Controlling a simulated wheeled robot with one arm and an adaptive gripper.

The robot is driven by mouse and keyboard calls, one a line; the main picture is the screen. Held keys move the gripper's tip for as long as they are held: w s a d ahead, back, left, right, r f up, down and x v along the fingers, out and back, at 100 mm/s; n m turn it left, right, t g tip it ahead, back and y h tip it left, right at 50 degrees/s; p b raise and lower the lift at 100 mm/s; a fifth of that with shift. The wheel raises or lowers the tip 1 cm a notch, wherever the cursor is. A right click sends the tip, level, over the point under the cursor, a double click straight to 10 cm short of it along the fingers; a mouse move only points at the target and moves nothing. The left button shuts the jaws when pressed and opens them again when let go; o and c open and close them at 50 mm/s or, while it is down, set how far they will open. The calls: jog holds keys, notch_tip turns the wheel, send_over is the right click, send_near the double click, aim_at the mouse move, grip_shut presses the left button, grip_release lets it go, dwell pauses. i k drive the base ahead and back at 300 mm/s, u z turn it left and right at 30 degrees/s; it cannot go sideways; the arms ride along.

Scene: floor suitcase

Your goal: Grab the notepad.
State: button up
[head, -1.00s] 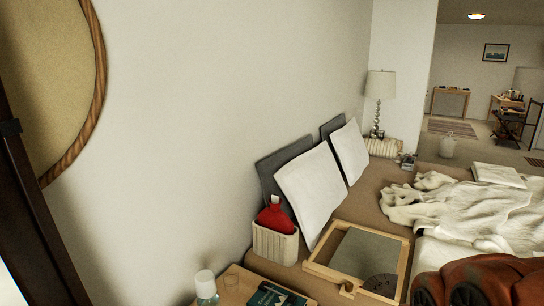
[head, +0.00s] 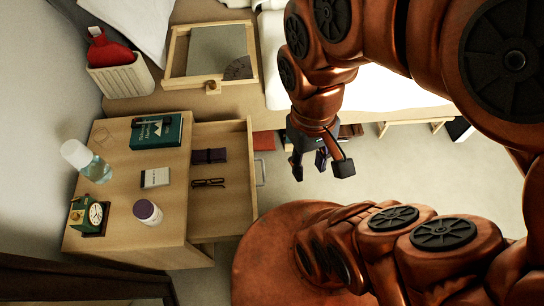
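A small white pad with a dark edge (head: 155,177), which looks like the notepad, lies flat on the wooden nightstand (head: 120,235). It sits between a teal book (head: 155,132) and a white jar with a purple lid (head: 147,212). My gripper (head: 320,170) is to the right of the nightstand, past its open drawer, and apart from the pad. Its two dark fingers are spread and point down toward the floor. A small purplish patch shows between the fingers; I cannot tell whether it is behind them.
The pulled-out drawer (head: 225,228) holds a dark purple case (head: 209,156) and glasses (head: 208,183). A clear bottle (head: 88,163) and a green clock (head: 92,216) stand on the nightstand's left side.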

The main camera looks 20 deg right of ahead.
aim_at(158, 178)
jog(key=z, duration=1.95)
jog(key=i, duration=0.6)
jog(key=u, duration=2.85)
